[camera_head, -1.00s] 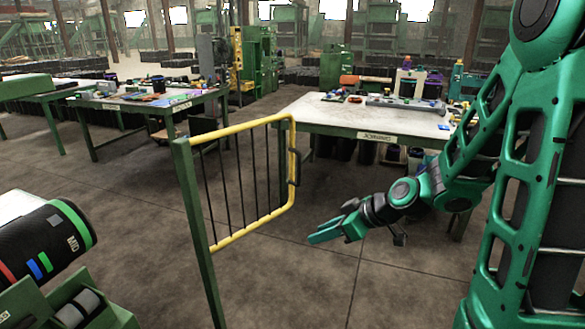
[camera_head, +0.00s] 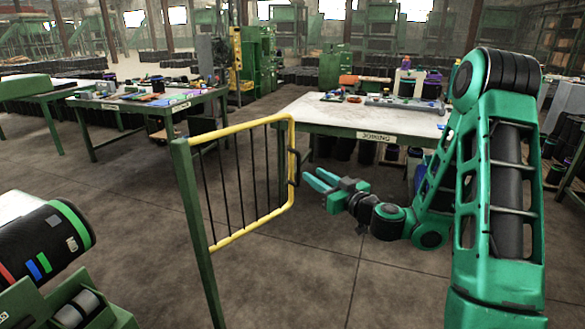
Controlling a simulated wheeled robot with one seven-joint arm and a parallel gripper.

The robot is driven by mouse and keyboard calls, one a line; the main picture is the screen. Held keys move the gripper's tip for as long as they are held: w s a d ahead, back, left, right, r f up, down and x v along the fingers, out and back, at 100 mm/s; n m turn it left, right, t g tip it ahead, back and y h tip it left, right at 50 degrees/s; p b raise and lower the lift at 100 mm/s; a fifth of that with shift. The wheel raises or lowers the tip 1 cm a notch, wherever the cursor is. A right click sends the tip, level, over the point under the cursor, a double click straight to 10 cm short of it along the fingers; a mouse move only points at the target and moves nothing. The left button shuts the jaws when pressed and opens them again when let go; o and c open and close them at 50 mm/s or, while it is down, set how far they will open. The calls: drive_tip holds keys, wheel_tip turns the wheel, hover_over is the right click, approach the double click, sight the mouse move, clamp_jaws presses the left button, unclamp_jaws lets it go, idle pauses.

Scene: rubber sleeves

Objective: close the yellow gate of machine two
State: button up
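The yellow gate (camera_head: 238,237) is a tubular frame with thin dark vertical bars. It is hinged on a green post (camera_head: 196,225) at its left and swings out toward the back right, standing open. A dark handle (camera_head: 294,167) sits on its free end. My gripper (camera_head: 312,182) is just right of that handle, with its two green fingers spread and pointing left toward it. Nothing is between the fingers. A small gap seems to remain between fingertips and handle, but depth is hard to judge.
A white-topped table labelled JOINING (camera_head: 345,118) stands behind the gate. A black roller marked MID (camera_head: 45,242) on a green machine (camera_head: 80,300) is at the lower left. Another cluttered bench (camera_head: 135,103) stands at the back left.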

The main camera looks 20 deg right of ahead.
drive_tip(key=w, duration=0.2)
hover_over(298, 184)
drive_tip(key=w, duration=0.1)
drive_tip(key=shift+d+r, duration=0.1)
drive_tip(key=shift+r, duration=0.05)
idle(0.6)
